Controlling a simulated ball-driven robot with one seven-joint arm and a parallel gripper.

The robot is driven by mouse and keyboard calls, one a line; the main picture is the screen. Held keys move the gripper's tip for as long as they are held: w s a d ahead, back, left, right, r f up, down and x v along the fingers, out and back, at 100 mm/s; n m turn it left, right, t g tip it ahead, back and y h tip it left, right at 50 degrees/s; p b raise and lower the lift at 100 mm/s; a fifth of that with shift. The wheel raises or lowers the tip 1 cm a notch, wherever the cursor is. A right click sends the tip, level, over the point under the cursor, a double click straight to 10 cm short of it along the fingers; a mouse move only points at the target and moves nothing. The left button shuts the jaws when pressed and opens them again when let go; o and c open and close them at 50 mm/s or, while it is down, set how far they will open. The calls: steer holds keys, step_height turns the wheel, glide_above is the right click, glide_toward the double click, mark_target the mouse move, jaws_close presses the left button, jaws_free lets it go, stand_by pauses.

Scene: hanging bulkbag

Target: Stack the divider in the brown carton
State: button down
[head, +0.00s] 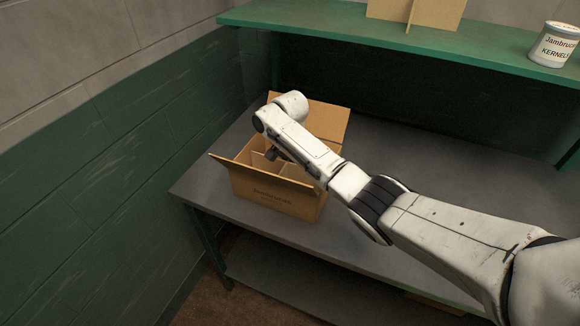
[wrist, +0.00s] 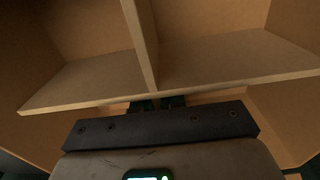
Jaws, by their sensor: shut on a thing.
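The brown carton (head: 272,198) stands open on the grey bench, its flaps folded outward. A cardboard divider (head: 262,164) shows inside it, partly hidden by my arm. In the wrist view the divider (wrist: 145,45) fills the middle, with crossing panels, and the carton's walls (wrist: 22,60) rise around it. My gripper (wrist: 158,103) is shut on a lower panel of the divider; its fingertips are mostly hidden behind the dark bar. In the head view my gripper (head: 273,154) points down into the carton. I cannot tell whether the divider touches the carton's bottom.
The grey bench (head: 400,165) is bare to the right of the carton. A green shelf (head: 330,28) above holds another cardboard divider (head: 425,12) and a labelled can (head: 554,45). A green and grey block wall (head: 90,170) stands close on the left.

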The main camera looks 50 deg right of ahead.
steer(key=shift+f, duration=0.15)
steer(key=shift+f, duration=0.1)
steer(key=c, duration=1.2)
jaws_free()
step_height(320, 180, up, 13)
steer(key=shift+f+b, duration=0.2)
steer(key=shift+b, duration=0.1)
